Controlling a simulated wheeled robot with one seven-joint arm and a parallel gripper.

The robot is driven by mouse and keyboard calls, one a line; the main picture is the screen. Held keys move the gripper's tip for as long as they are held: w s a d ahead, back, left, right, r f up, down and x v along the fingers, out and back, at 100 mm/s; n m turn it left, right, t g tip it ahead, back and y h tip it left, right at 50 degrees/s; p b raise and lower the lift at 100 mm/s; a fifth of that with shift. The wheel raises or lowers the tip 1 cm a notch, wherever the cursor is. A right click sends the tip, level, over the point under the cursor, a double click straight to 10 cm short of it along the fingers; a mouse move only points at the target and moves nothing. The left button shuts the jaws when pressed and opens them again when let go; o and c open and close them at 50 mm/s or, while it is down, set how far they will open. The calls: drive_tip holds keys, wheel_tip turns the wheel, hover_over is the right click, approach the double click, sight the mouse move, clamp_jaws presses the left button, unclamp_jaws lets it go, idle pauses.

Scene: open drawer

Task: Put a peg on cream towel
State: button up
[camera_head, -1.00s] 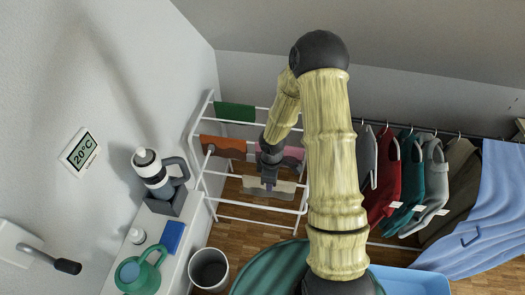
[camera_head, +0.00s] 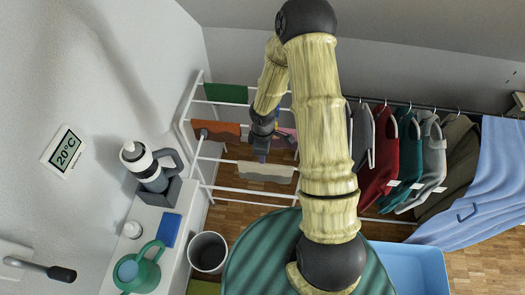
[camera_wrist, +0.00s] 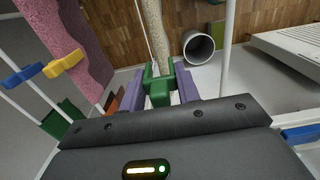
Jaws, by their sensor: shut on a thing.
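My gripper (camera_wrist: 161,82) has purple fingers and is shut on a green peg (camera_wrist: 159,97), its prongs pointing away from me. The cream towel (camera_head: 265,172) hangs over a lower bar of the white rack. In the wrist view the cream towel (camera_wrist: 155,28) is a narrow strip, seen nearly edge-on, just beyond the peg's prongs. I cannot tell whether peg and towel touch. In the head view my gripper (camera_head: 262,155) is just above the towel's top edge, and the peg is not clearly visible there.
The white rack (camera_head: 226,188) also holds a green towel (camera_head: 226,93), an orange towel (camera_head: 215,131) and a pink towel (camera_wrist: 75,50). A grey bin (camera_head: 208,252) stands nearby.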

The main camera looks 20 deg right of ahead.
drive_tip(key=shift+f+b, duration=2.85)
drive_tip(key=shift+f, duration=0.75)
drive_tip(key=o, duration=1)
drive_tip(key=shift+o, duration=0.2)
wheel_tip(320, 180, up, 18)
drive_tip(key=shift+f+p, duration=0.25)
drive_tip(key=shift+p, duration=0.1)
